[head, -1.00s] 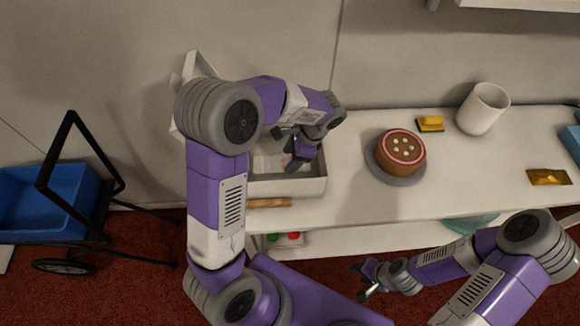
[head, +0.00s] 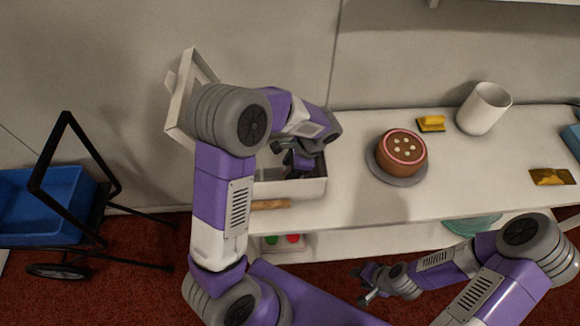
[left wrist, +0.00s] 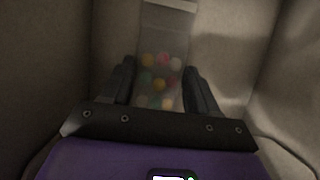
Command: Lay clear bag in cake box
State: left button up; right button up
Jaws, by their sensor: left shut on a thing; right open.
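The white cake box (head: 298,187) stands open at the left end of the counter, with its lid (head: 181,108) raised behind my left arm. My left gripper (head: 297,168) reaches down inside the box. In the left wrist view, the clear bag (left wrist: 162,65) with several coloured balls lies between the fingers of the left gripper (left wrist: 160,88), which is shut on it. Box walls surround it there. The bag is hidden or too dark to tell in the head view. My right gripper (head: 364,285) is open and empty, low in front of the counter.
A brown cake (head: 403,147) on a grey turntable (head: 396,179) stands right of the box. A white cup (head: 484,108), a yellow item (head: 431,124) and a gold packet (head: 551,177) are further right. A wooden stick (head: 270,205) lies before the box.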

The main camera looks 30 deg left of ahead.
pick_arm(q)
jog(key=o, duration=1.4)
jog(key=shift+r+p, duration=0.35)
jog(key=shift+r, duration=0.2)
jog(key=p+v, duration=0.3)
jog(key=v, duration=0.9)
jog(key=shift+p, duration=0.3)
jog(key=shift+r, duration=0.1)
